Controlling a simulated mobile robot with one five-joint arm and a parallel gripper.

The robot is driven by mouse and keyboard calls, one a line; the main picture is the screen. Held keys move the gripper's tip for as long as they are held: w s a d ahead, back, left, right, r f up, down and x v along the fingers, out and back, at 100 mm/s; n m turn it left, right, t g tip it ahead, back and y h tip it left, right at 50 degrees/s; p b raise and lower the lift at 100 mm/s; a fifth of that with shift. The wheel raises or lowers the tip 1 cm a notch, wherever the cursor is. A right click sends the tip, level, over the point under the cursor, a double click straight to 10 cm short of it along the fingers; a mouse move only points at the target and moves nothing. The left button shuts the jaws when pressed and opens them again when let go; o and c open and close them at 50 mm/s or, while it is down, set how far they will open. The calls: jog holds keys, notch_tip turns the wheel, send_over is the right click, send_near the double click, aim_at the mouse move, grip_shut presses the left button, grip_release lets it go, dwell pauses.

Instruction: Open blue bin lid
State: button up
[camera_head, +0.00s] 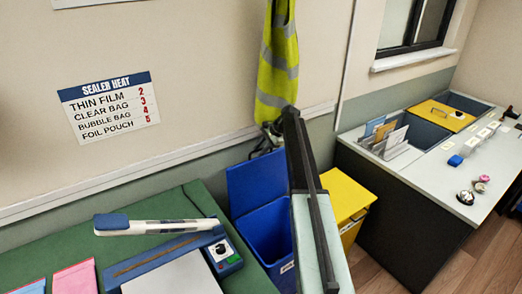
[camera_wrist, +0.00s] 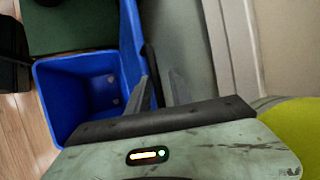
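The blue bin (camera_head: 270,235) stands on the floor beside the green table, and its inside is in view. Its blue lid (camera_head: 254,182) is raised and leans back near the wall. In the wrist view the open bin (camera_wrist: 85,95) is at left, with the lid (camera_wrist: 131,45) seen nearly edge-on at its right side. My gripper (camera_wrist: 158,78) is beside the lid, its two grey fingers apart with nothing clearly between them. Whether a finger touches the lid I cannot tell.
A yellow bin (camera_head: 347,197) stands right of the blue one, partly behind my arm. A green table (camera_head: 60,255) with a bag sealer (camera_head: 170,250) is at left. A grey-topped desk (camera_head: 415,170) is at right. A hi-vis vest (camera_head: 277,65) hangs on the wall above.

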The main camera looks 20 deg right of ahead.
jog(key=shift+d, duration=0.1)
jog(key=p+v, duration=0.6)
jog(key=v, duration=0.1)
jog(key=shift+r+p, duration=0.35)
jog(key=shift+s+d, duration=0.1)
jog(key=shift+s+f, duration=0.1)
